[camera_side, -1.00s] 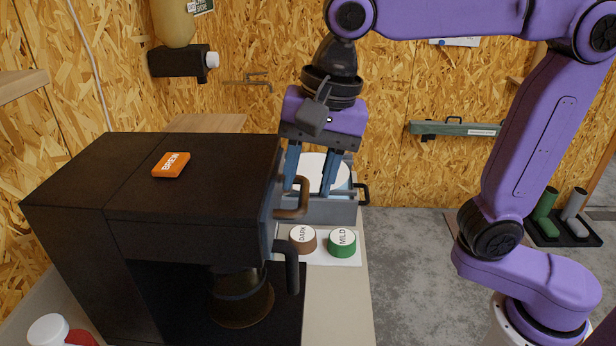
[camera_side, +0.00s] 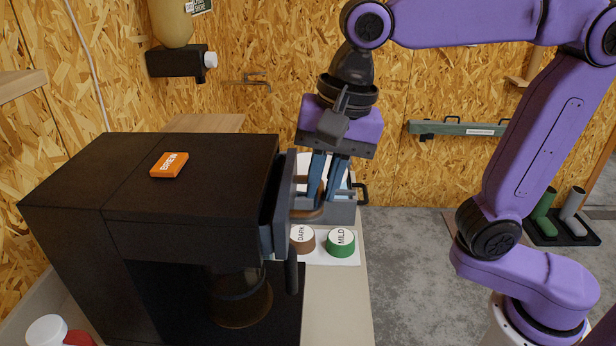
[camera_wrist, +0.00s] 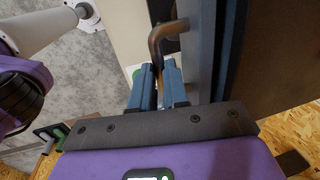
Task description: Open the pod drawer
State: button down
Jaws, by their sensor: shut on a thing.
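The black coffee machine (camera_side: 170,210) stands at the left with its pod drawer (camera_side: 284,205) slid partly out of its right side; a gap shows between the grey drawer front and the body. The drawer has a brown bar handle (camera_side: 304,213). My gripper (camera_side: 318,203) is shut on this handle, with blue fingers either side of it and pointing down. In the wrist view the handle (camera_wrist: 157,42) enters between the fingertips (camera_wrist: 160,78), beside the drawer front (camera_wrist: 197,45). The drawer's inside is hidden.
A brown DARK pod (camera_side: 301,240) and a green MILD pod (camera_side: 341,243) sit on a white card just right of the machine. A grey box with a black handle (camera_side: 363,193) stands behind them. A glass carafe (camera_side: 240,300) sits in the machine. An orange BREW button (camera_side: 169,165) is on top.

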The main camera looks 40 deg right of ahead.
jog(key=s+d, duration=0.7)
jog(key=shift+s+d+r, duration=0.15)
jog(key=shift+s+d, duration=0.05)
jog(key=shift+d, duration=0.05)
jog(key=c, duration=1.1)
grip_release()
jog(key=r, duration=0.4)
jog(key=s+d+r, duration=0.1)
jog(key=r, duration=0.6)
jog(key=shift+s+d+r, duration=0.3)
jog(key=shift+s+d, duration=0.05)
jog(key=shift+s, duration=0.05)
